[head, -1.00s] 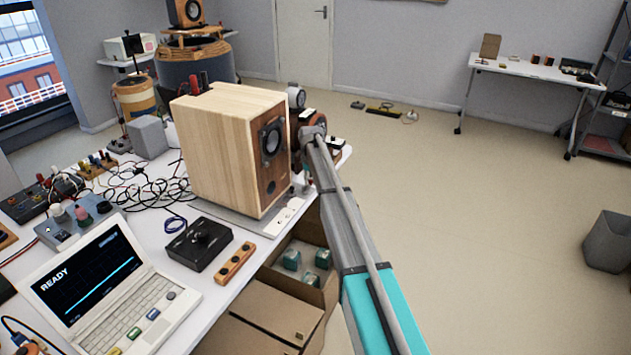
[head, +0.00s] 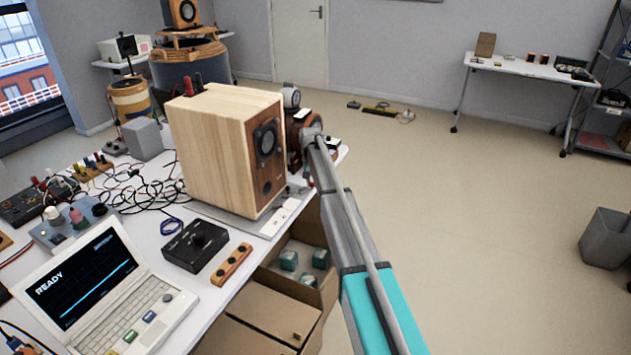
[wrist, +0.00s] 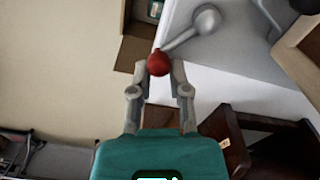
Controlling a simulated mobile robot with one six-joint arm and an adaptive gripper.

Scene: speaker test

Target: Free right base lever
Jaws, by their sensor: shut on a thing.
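The lever's red ball knob (wrist: 158,63) sits between the fingertips of my gripper (wrist: 159,70) in the wrist view, and the gripper is shut on it. A grey lever arm (wrist: 184,37) runs from the knob up and right to a round pivot on a grey base (wrist: 235,45). In the head view the wooden speaker (head: 225,150) stands upright on its grey base plate (head: 236,222) at the bench edge. My arm reaches to the far right side of the speaker. My fingers and the lever are hidden there.
The white bench (head: 165,275) holds a laptop (head: 110,295), a black control box (head: 196,246) and tangled cables beside the speaker. An open cardboard box (head: 305,255) with teal items stands below the bench edge.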

